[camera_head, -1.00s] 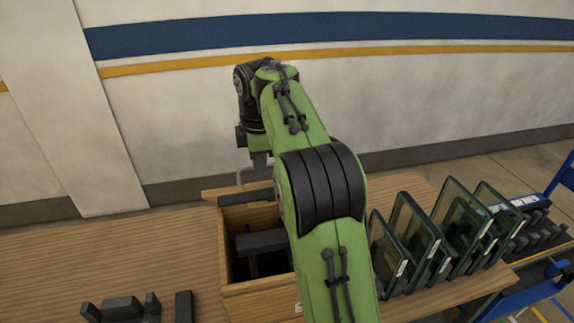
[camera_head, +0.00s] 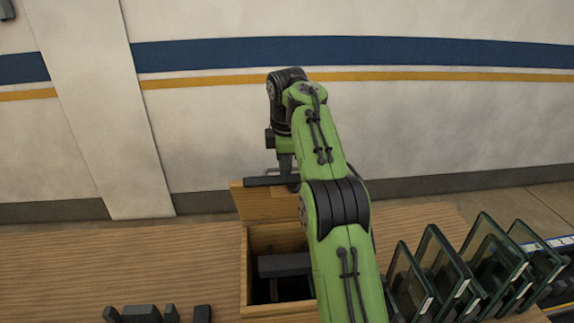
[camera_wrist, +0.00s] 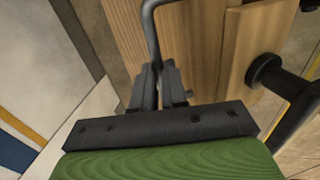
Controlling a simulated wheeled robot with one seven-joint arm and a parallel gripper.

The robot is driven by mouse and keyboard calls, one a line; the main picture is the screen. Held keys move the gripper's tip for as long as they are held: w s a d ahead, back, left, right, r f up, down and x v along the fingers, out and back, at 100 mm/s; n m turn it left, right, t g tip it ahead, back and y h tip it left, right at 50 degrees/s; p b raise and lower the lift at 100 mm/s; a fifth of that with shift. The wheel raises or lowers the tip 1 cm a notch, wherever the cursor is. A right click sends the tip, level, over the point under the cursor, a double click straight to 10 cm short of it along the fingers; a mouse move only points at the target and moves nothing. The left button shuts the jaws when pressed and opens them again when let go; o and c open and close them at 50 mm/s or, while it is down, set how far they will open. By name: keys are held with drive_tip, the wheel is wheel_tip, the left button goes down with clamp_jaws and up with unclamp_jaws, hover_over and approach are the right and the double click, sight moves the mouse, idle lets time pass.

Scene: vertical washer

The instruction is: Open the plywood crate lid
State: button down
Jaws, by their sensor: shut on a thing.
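The plywood crate (camera_head: 245,268) stands on the wooden table with its top open and a dark interior showing. Its lid (camera_head: 262,205) is raised at the back edge, facing the front. My gripper (camera_head: 287,177) is above the lid at the back, partly hidden by my own arm. In the wrist view, my gripper (camera_wrist: 158,78) is shut on a grey bent metal handle (camera_wrist: 151,32) that runs up beside the wooden lid (camera_wrist: 196,45). My green arm hides the crate's right side.
Dark blocks or bars (camera_head: 284,265) lie in the crate. Several framed glass panes (camera_head: 440,265) stand upright at the right. Small dark parts (camera_head: 142,313) lie at the front left. The table's left (camera_head: 120,262) is clear. The wall is close behind.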

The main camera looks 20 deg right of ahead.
drive_tip(key=shift+w+f, duration=0.1)
drive_tip(key=shift+f, duration=0.35)
drive_tip(key=c, duration=1.4)
unclamp_jaws()
drive_tip(key=shift+w, duration=0.15)
drive_tip(key=shift+o, duration=1.2)
drive_tip(key=shift+w+f, duration=0.2)
drive_tip(key=shift+w, duration=0.4)
drive_tip(key=shift+s+r, duration=0.25)
drive_tip(key=shift+s, duration=0.2)
drive_tip(key=shift+w, duration=0.15)
